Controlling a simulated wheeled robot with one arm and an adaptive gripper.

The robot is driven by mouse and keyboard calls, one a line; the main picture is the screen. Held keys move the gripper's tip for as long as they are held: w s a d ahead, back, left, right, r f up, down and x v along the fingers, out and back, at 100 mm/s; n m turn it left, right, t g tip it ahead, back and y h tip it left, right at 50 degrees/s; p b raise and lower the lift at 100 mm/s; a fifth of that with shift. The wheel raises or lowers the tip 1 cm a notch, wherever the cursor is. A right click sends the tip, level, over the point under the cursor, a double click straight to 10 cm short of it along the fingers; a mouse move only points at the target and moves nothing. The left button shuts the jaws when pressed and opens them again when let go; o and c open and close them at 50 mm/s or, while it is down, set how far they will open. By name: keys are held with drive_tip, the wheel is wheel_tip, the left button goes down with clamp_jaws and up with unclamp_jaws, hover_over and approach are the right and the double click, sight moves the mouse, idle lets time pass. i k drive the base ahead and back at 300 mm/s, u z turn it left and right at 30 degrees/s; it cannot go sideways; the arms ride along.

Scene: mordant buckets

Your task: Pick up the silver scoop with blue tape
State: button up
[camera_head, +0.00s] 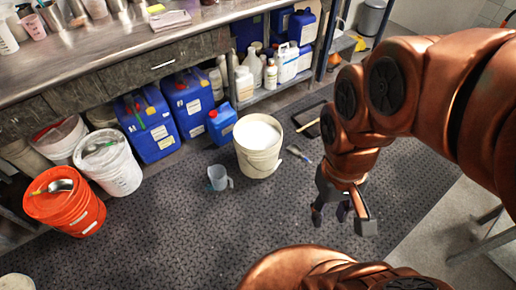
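A small slim object (299,154) with a greyish end and a blue part lies on the dark floor mat, just right of the cream bucket; it is too small to tell if it is the scoop with blue tape. A silver scoop (62,186) lies across the top of the orange bucket (75,212); its handle end looks yellow and reddish. Another scoop-like tool (98,148) with green on it rests in the white bucket (118,172). My gripper (341,215) points down above the mat, right of the cream bucket, fingers apart and empty.
The cream bucket (262,165) holds white contents. A clear jug (218,178) stands beside it. Blue canisters (148,125) line the bench (110,50). A black tray (308,119) lies behind. The mat (180,245) is clear in front.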

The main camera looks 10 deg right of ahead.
sight(296, 149)
drive_tip(key=z, duration=1.65)
drive_tip(key=i, duration=1.8)
drive_tip(key=u, duration=3.1)
